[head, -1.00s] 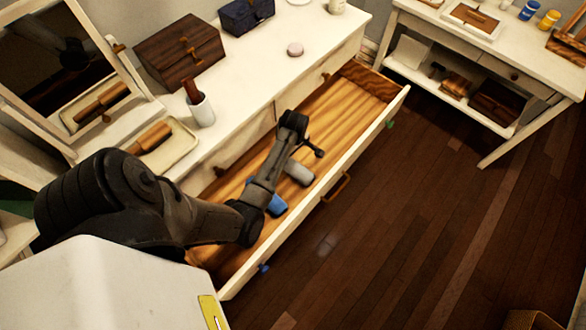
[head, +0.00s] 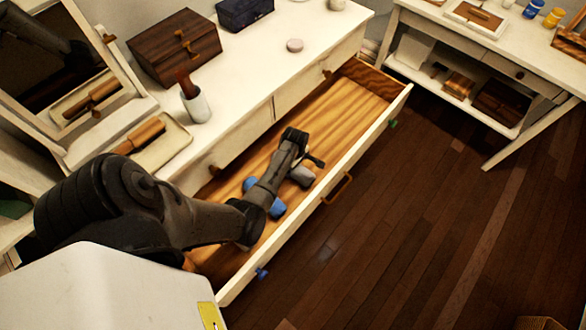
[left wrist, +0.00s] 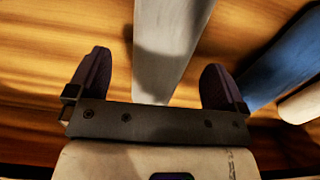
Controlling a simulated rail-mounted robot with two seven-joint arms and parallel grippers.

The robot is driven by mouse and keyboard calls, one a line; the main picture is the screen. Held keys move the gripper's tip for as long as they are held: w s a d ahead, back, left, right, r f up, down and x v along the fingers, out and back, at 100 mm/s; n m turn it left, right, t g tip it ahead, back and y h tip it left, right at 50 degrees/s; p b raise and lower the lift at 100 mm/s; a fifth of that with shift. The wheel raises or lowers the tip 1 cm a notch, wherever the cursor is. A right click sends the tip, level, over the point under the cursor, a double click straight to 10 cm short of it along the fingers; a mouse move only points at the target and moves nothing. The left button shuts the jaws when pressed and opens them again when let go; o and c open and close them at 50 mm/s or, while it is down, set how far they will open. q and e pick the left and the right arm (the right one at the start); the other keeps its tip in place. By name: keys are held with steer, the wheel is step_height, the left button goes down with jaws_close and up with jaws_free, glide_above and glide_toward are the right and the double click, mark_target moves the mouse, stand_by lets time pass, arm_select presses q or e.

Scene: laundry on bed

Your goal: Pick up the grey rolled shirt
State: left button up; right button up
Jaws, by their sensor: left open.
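The grey rolled shirt (head: 301,176) lies in the open drawer, partly hidden by my left gripper in the head view. In the left wrist view the grey rolled shirt (left wrist: 172,40) runs lengthwise between the two fingers. My left gripper (head: 310,160) is low over the drawer, and its fingers (left wrist: 158,85) are open with a gap on each side of the shirt. A blue rolled item (head: 277,208) lies beside the grey one in the drawer; it also shows at the right of the left wrist view (left wrist: 282,65). My right gripper is not in view.
The drawer's front wall (head: 345,155) and the white dresser (head: 250,125) bound the space. The drawer's far end is bare wood. A cup (head: 197,106), a wooden box (head: 174,47) and a tray with a brush (head: 165,147) stand on the dresser. A pale item (left wrist: 302,103) lies by the blue roll.

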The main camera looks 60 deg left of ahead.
arm_select(q)
step_height(320, 180, down, 4)
steer(key=shift+s+d+f+b, duration=0.1)
steer(key=shift+b, duration=0.6)
steer(key=shift+c, duration=0.3)
steer(key=c, duration=1)
